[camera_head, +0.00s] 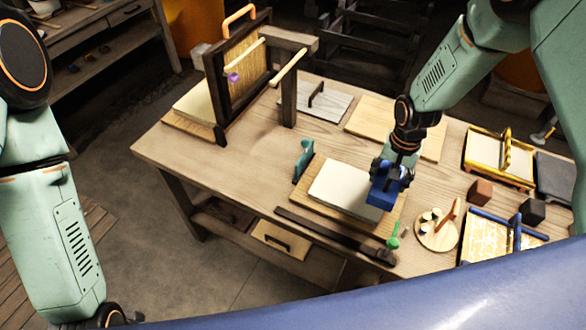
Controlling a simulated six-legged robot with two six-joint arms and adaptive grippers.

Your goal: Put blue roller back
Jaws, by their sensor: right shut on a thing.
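My right gripper (391,172) is shut on the blue roller (382,197), which shows as a blocky blue shape below the fingers. It is over the right end of a pale sheet (343,187) on a wooden board; I cannot tell whether it touches the sheet. The fingers partly hide the roller.
A yellow tray (478,173), brown block (480,191), dark block (531,211) and round wooden palette (428,236) lie to the right. A green-handled tool (393,236) is in front. An upright framed mould (240,70) stands back left.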

